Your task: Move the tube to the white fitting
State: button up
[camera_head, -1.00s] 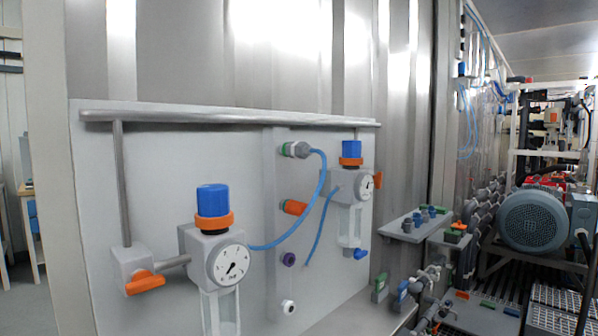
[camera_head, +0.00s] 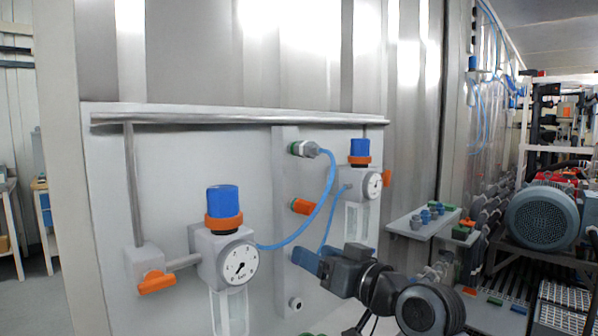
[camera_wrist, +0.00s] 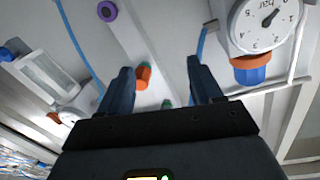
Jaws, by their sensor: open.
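The loosely hanging blue tube (camera_head: 332,217) comes out of the right regulator (camera_head: 358,186) and runs down. Its lower end is hidden behind my gripper (camera_head: 309,256). In the wrist view this tube (camera_wrist: 76,42) passes left of the left finger, outside the jaws. My gripper (camera_wrist: 160,64) is open and empty in front of the panel. The white fitting (camera_head: 296,303), round with a dark centre, sits low on the panel strip, below my fingers. I do not see it in the wrist view.
A second blue tube (camera_head: 309,220) loops from the left gauge regulator (camera_head: 228,255) to a metal fitting (camera_head: 305,149). An orange fitting (camera_head: 301,206) sits on the strip, and a purple one (camera_wrist: 107,11) shows in the wrist view. A small shelf (camera_head: 423,222) stands right.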

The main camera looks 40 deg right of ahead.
jog(key=w+d+r+n, duration=0.2)
jog(key=d+r, duration=0.2)
jog(key=r, duration=0.5)
jog(key=n+y, duration=0.2)
send_near(320, 151)
jog(key=w, duration=0.3)
jog(key=shift+w+a+p, duration=0.2)
jog(key=shift+w+p, duration=0.1)
jog(key=shift+p, duration=0.1)
jog(key=shift+w+a, duration=0.1)
jog(key=shift+w, duration=4.4)
jog(key=shift+c, duration=0.2)
grip_shut()
jog(key=shift+s+p, duration=0.3)
jog(key=shift+s, duration=2.65)
